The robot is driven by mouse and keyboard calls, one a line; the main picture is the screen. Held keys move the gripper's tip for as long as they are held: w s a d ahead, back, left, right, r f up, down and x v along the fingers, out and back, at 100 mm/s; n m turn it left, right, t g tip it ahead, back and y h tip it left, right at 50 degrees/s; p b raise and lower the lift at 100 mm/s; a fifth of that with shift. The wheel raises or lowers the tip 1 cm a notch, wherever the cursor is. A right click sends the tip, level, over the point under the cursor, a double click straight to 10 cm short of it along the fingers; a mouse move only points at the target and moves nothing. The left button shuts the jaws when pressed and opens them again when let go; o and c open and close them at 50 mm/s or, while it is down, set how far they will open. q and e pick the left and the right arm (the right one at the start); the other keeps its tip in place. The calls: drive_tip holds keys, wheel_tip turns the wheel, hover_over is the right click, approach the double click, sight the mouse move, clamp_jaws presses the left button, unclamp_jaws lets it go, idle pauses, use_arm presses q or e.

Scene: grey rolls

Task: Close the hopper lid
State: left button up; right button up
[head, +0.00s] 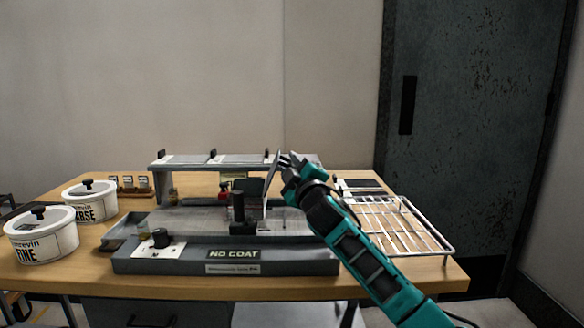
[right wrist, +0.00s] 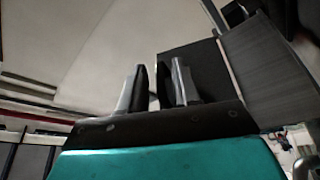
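The hopper lid (head: 271,184) is a thin plate standing nearly upright, so it is open. It rises at the right side of the dark hopper (head: 246,187) on the grey machine (head: 225,254). My right gripper (head: 287,159) is at the right of the lid's upper part, very near it; I cannot tell whether they touch. In the right wrist view its two fingers (right wrist: 160,87) stand apart with a gap and nothing clearly held between them. A dark panel (right wrist: 200,65) shows just beyond the fingers. My left gripper is out of view.
Two white pots (head: 42,240) (head: 91,203) with black knobs stand at the left of the wooden table (head: 365,283). A grey shelf (head: 185,161) is behind the machine. A wire rack (head: 415,228) lies at the right, beside my right arm.

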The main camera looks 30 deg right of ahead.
clamp_jaws()
idle(0.3)
